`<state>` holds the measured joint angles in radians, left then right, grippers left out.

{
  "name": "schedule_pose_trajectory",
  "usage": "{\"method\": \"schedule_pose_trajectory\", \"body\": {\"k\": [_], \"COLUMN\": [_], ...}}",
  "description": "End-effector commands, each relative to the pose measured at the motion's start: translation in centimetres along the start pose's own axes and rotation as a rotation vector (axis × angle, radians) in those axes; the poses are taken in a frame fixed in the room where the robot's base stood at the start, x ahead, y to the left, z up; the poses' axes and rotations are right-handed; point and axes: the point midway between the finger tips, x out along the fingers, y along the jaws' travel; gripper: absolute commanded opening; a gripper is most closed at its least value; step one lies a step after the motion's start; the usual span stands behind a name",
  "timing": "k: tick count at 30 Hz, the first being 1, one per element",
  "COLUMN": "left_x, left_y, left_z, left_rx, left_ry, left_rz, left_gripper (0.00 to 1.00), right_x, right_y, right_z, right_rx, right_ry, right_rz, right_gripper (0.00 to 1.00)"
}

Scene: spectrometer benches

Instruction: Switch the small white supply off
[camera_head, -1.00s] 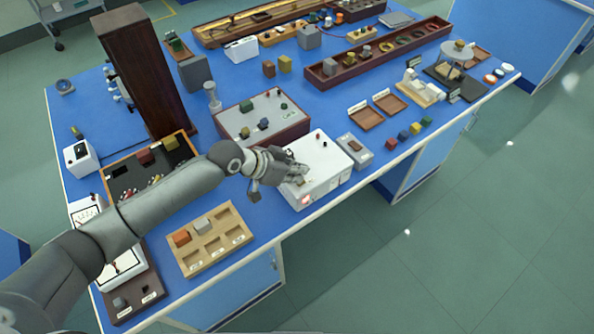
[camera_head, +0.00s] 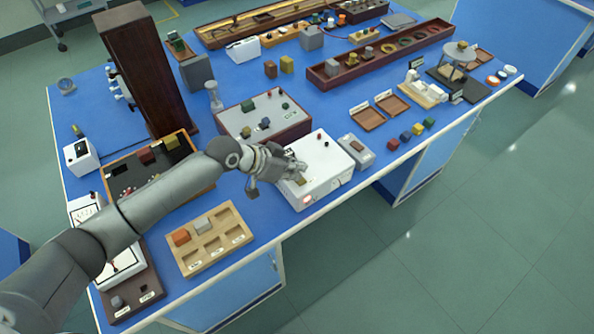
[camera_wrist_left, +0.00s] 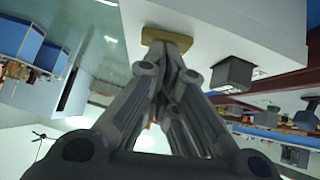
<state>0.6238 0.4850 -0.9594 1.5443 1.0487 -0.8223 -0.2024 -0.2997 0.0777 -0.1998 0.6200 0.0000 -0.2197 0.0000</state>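The small white supply (camera_head: 328,163) is a white box at the front edge of the blue bench. A reddish lamp (camera_head: 308,199) glows on its front face. My left gripper (camera_head: 299,172) is over its left part, fingers pointing at its top. In the left wrist view the gripper (camera_wrist_left: 166,42) has its fingertips together at a small tan plate (camera_wrist_left: 158,36) on the white surface. The fingertips seem to touch the plate; they hide the switch lever, so its position cannot be told. A dark square knob (camera_wrist_left: 232,73) stands beside the plate. My right gripper is out of view.
A grey-topped box (camera_head: 262,112) stands behind the supply, and a small grey box (camera_head: 356,151) on its right. A wooden tray (camera_head: 239,233) with blocks lies front left. Brown trays (camera_head: 367,117) lie farther right. The bench edge is close in front of the supply.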

Motion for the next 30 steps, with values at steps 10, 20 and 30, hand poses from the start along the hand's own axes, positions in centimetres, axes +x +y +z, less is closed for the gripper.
{"method": "schedule_pose_trajectory", "body": {"k": [10, 20, 30], "left_x": [-1.2, -4.4, -10.0], "left_y": [0.3, 0.7, 0.8], "left_z": [-1.3, -2.9, -2.9], "left_rx": [-0.001, -0.002, -0.002], "left_ry": [-0.003, 0.001, 0.002], "left_rz": [-0.003, -0.006, -0.006], "left_gripper": [0.0, 0.0, 0.0], "right_x": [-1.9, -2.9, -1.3], "right_y": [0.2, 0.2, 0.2], "right_z": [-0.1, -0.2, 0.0], "right_rx": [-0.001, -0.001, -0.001], "right_ry": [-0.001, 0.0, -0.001], "right_rz": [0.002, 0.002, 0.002], "right_gripper": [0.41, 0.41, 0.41]}}
